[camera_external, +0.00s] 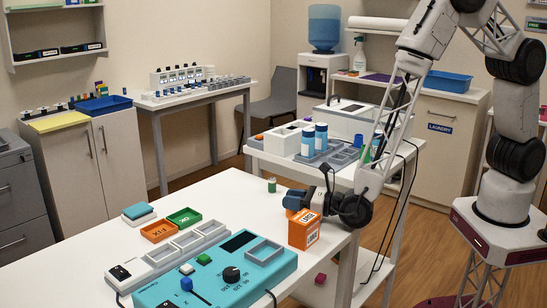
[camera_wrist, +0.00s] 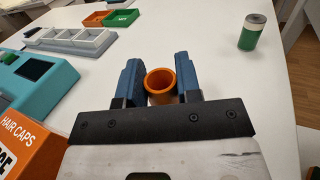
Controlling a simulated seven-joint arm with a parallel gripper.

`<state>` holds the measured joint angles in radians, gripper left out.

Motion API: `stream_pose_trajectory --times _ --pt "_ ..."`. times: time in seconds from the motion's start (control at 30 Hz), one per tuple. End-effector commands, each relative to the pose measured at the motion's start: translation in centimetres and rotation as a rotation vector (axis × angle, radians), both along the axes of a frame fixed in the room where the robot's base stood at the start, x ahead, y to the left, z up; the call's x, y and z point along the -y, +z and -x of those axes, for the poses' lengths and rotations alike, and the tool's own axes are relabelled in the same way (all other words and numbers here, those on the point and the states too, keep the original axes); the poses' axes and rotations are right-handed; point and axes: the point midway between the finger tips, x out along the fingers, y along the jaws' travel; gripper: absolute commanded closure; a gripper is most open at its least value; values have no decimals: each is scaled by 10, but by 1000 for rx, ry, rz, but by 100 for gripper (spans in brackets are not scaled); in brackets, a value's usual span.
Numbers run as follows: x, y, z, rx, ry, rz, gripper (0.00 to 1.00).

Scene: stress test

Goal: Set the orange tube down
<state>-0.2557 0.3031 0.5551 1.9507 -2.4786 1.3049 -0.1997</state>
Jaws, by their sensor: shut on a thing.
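The orange tube (camera_wrist: 161,84) is between the two blue fingers of my gripper (camera_wrist: 158,68) in the wrist view. Its open round top faces the camera. My gripper is shut on it. In the outside view my gripper (camera_external: 297,200) is low over the right part of the white table (camera_external: 235,200), just behind an orange box.
The orange hair caps box (camera_external: 303,231) stands close to my gripper; the wrist view shows it at left (camera_wrist: 30,145). A green-sided can (camera_wrist: 251,32) stands farther back. A teal device (camera_external: 215,275) and grey trays (camera_external: 187,241) lie left. White table around the tube is bare.

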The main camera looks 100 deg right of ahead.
Motion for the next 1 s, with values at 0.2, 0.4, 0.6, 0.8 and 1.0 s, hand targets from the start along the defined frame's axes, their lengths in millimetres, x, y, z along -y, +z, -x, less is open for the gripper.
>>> stream_pose_trajectory --times 0.2,0.4,0.6,0.8,1.0 --pt "0 0 0 0 0 0 91" --pt "0 -3 0 0 0 0 64" --pt "0 -3 0 0 0 0 43" --pt "0 -2 0 0 0 0 43" --pt "-1 1 2 0 0 -1 43"
